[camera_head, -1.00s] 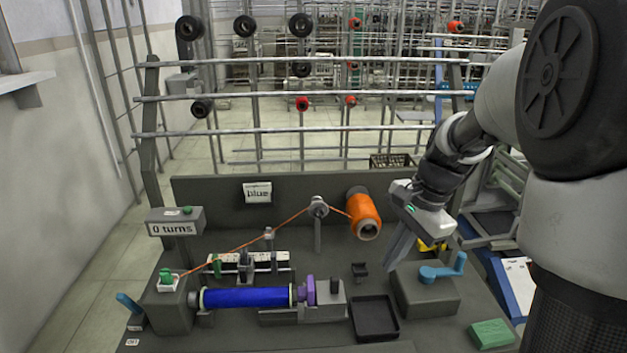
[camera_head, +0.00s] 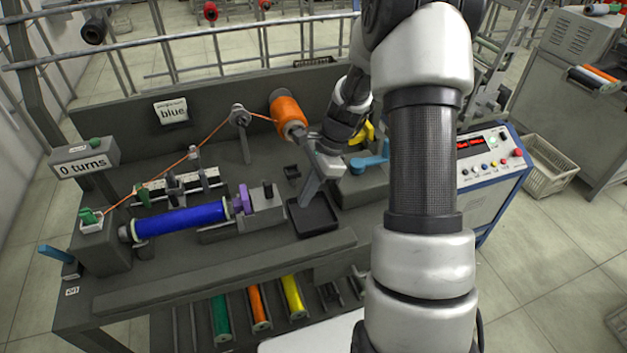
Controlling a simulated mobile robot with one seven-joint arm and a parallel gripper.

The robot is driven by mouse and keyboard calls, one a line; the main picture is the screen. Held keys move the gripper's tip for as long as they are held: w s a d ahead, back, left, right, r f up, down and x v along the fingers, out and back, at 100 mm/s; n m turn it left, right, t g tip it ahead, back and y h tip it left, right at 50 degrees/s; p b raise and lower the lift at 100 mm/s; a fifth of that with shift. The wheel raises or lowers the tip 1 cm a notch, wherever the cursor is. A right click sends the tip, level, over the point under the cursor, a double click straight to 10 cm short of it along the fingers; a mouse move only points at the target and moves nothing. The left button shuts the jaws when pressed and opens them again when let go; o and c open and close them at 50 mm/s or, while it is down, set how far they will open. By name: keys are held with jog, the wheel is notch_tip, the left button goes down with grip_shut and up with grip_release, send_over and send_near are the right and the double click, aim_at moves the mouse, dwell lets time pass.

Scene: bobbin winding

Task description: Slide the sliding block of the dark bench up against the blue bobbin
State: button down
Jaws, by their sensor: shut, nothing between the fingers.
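The dark bench (camera_head: 130,285) carries the blue bobbin (camera_head: 182,220), which lies lengthwise between a grey housing on its left and the sliding block (camera_head: 265,207) on its right. The sliding block is grey with a purple piece (camera_head: 242,200) on its bobbin side. The purple piece is very close to the bobbin's right end; I cannot tell whether they touch. My gripper (camera_head: 306,198) is shut and empty, pointing down to the right of the sliding block, above or beside the black tray. It is apart from the block.
The black tray (camera_head: 322,222) lies right of the block. An orange thread spool (camera_head: 289,115) stands behind, its thread running left over a guide. A blue crank handle (camera_head: 370,163) is right of my gripper. Green, orange and yellow bobbins (camera_head: 257,305) sit below the bench top.

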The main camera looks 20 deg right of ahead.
jog(key=shift+a+r, duration=0.2)
jog(key=shift+a, duration=1.6)
